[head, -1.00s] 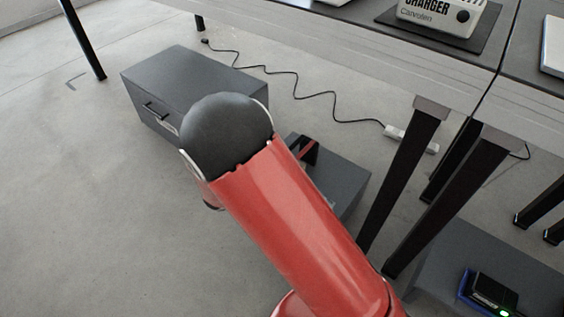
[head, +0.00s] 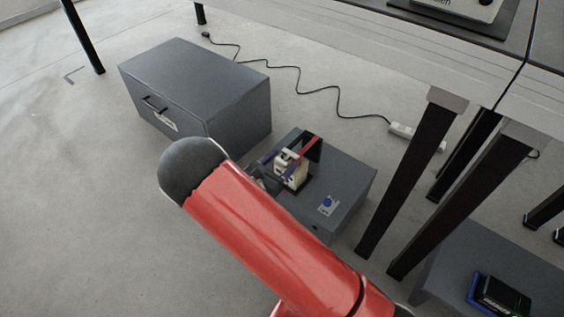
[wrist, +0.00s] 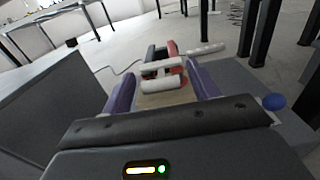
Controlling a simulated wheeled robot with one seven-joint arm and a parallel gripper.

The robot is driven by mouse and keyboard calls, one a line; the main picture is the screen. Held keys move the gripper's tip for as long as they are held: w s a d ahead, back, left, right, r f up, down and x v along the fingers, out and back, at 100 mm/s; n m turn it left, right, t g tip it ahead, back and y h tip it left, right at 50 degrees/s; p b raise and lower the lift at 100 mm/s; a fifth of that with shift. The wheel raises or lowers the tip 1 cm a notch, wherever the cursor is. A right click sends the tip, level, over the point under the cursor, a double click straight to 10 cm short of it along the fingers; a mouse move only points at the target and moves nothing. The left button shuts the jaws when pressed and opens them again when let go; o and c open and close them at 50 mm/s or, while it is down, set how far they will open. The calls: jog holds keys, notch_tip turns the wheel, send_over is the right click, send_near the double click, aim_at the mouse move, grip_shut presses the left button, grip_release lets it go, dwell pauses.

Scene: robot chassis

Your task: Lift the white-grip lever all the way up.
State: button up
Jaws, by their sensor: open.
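The white-grip lever (wrist: 163,67) shows in the wrist view as a pale crossbar between my two purple fingertips, on a beige and red-and-black fixture. In the head view the white grip (head: 287,158) is a small pale shape at the near-left side of the fixture on a low grey box (head: 345,175). My gripper (wrist: 160,74) is open, one finger on each side of the white parts. It also shows in the head view (head: 279,170), partly hidden behind my red arm. I cannot tell whether the fingers touch the lever.
A blue button (head: 328,203) sits on the grey box's top, right of the fixture. A larger grey drawer box (head: 200,85) stands behind to the left. Dark table legs (head: 405,170) stand at the right. A black cable and a white power strip (head: 415,137) lie on the floor.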

jog(key=shift+w+d, duration=0.1)
jog(key=shift+w, duration=0.05)
jog(key=shift+c, duration=0.4)
grip_shut()
jog(key=shift+r+g+p, duration=0.3)
jog(key=shift+r+p, duration=0.6)
jog(key=shift+p, duration=0.2)
jog(key=w+d+r+g+y+p, duration=0.4)
jog(key=w+d+r+g+p, duration=0.1)
jog(key=w+d+r+p, duration=0.4)
jog(key=shift+w+r+p, duration=0.95)
jog(key=shift+w+r, duration=0.15)
jog(key=shift+r, duration=1.1)
